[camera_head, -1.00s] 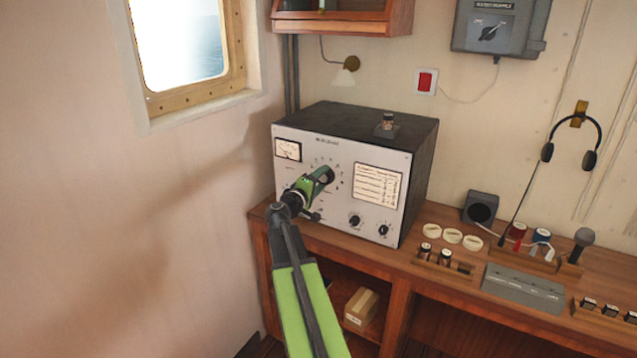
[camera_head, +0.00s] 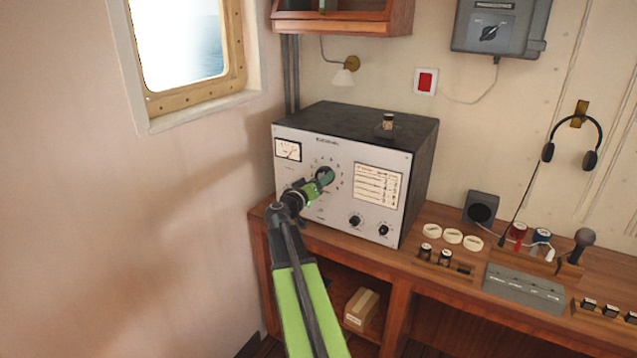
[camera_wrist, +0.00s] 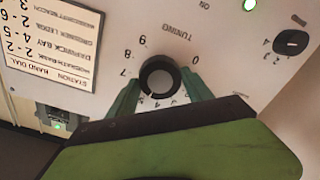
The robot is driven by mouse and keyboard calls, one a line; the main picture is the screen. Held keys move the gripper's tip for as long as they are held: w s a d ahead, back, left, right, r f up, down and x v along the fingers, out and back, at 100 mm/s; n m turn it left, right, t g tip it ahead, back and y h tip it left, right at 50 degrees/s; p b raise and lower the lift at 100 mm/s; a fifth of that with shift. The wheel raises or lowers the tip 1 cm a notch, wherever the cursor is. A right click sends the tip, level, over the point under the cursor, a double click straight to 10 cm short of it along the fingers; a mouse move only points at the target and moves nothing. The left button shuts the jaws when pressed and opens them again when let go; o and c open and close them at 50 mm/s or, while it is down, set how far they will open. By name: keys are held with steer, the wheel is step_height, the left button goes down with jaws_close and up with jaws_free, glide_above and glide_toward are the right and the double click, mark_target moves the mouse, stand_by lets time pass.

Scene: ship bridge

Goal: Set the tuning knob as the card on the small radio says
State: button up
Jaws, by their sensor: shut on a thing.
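A grey-fronted radio set (camera_head: 300,155) with a black case stands on the wooden desk by the corner. Its round dark tuning knob (camera_wrist: 157,78) is ringed by numbers, which appear upside down in the wrist view. My gripper (camera_head: 322,178) reaches the panel; in the wrist view its green fingers stand on both sides of the knob and are shut on it. I cannot identify a separate small radio.
Smaller knobs (camera_head: 355,220) sit low on the panel. A small jar-like object (camera_head: 388,121) stands on the radio's top. A speaker box (camera_head: 481,208), white discs (camera_head: 452,236) and a grey switch box (camera_head: 522,290) are to the right. A wall borders the left.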

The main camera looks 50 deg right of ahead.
steer(key=shift+s+d+r+m, duration=0.1)
steer(key=shift+m, duration=0.2)
stand_by(0.4)
steer(key=o, duration=1.4)
steer(key=shift+s, duration=0.1)
steer(key=shift+c, duration=0.2)
steer(key=v, duration=1.7)
steer(key=shift+a, duration=0.25)
